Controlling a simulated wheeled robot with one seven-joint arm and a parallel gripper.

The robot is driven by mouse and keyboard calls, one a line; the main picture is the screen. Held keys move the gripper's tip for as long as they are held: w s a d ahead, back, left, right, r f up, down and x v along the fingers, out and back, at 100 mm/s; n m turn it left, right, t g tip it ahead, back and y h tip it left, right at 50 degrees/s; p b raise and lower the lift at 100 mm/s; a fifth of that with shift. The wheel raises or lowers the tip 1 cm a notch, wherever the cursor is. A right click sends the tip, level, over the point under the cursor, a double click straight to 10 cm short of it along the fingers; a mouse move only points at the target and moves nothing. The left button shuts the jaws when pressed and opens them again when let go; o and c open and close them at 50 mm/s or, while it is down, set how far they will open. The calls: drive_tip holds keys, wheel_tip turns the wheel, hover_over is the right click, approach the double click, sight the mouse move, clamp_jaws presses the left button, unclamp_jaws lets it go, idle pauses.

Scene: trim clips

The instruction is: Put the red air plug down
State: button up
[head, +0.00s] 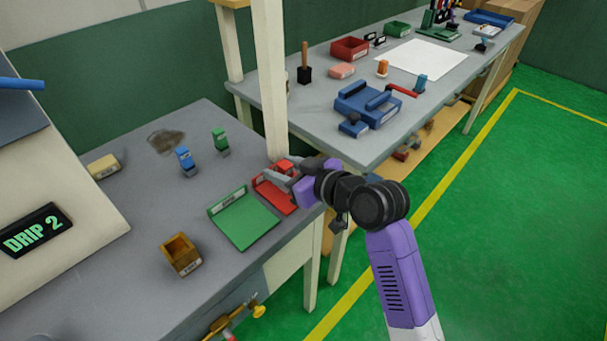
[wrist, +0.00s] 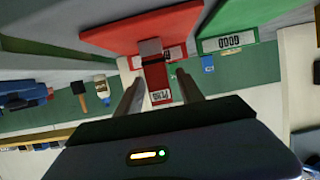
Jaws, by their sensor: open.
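The red air plug (wrist: 156,76) is a red block with a grey end and a white label. In the wrist view it sits between the two spread fingers of my gripper (wrist: 159,78), with a gap showing on each side. My gripper is open. The plug lies at the red tray (wrist: 125,38), in front of its labelled wall; I cannot tell exactly what it rests on. In the head view my gripper (head: 284,176) is over the red tray (head: 272,197) at the bench's right edge, hiding part of it.
A green tray (head: 245,222) lies directly left of the red one, empty. A blue plug (head: 185,161) and a green plug (head: 220,141) stand farther back. A brown box (head: 181,255) is at the front. A white post (head: 270,80) rises close behind my gripper.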

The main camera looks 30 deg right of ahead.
drive_tip(key=v, duration=1)
drive_tip(key=s+f+m+h, duration=0.4)
drive_tip(key=s+f, duration=0.7)
drive_tip(key=s, duration=0.4)
drive_tip(key=s+a+r, duration=0.1)
drive_tip(key=s+r, duration=0.1)
drive_tip(key=s, duration=0.7)
drive_tip(key=s+a+r+t, duration=0.1)
drive_tip(key=s+r, duration=0.1)
drive_tip(key=s, duration=0.8)
drive_tip(key=shift+a, duration=0.2)
